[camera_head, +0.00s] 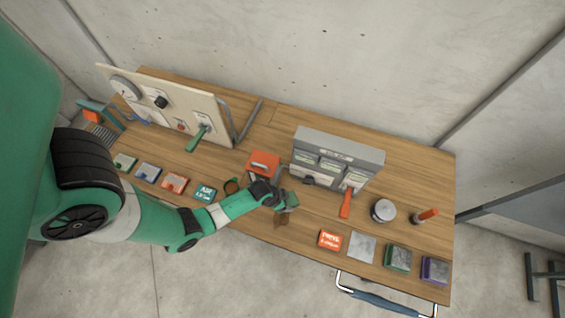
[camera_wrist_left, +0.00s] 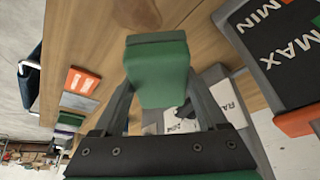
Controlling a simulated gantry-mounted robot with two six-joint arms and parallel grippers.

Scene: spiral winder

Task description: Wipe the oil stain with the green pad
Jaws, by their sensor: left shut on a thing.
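My left gripper (camera_head: 284,201) is shut on a green pad, near the front middle of the table. A dark brown stain (camera_head: 283,222) lies on the wood by the front edge, just below the gripper in the head view. It also shows in the left wrist view (camera_wrist_left: 137,14), just beyond the pad and partly hidden by it. I cannot tell whether the pad touches the table. My right gripper is not in view.
A grey panel box (camera_head: 340,150) and an orange box (camera_head: 263,163) stand behind the gripper. To the right are an orange-handled tool (camera_head: 345,205), a round tin (camera_head: 383,211), and an orange card (camera_head: 329,240). A gauge board (camera_head: 180,115) stands at the left.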

